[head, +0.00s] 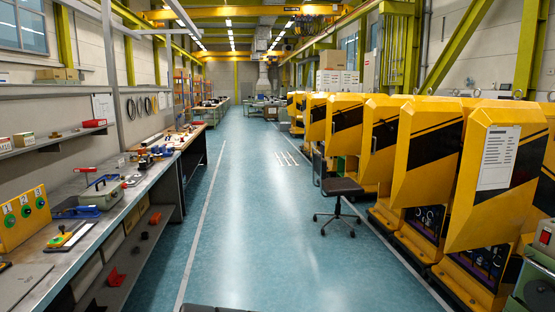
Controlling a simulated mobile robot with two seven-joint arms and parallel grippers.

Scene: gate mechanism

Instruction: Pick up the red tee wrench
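I cannot pick out the red tee wrench for certain in the head view. Several small red things are candidates: a red piece on the upper shelf at the left (94,123), a red piece on the workbench (83,169), and another beside the grey-green case (133,179). Red angular pieces (116,277) also lie on the shelf under the bench. All are too small to tell their shape. Neither of my grippers is in view.
A long workbench (152,176) runs along the left wall, with a yellow numbered box (22,219) and a grey-green case (101,193) on it. Yellow machine cabinets (425,150) line the right. A dark stool (341,187) stands near them.

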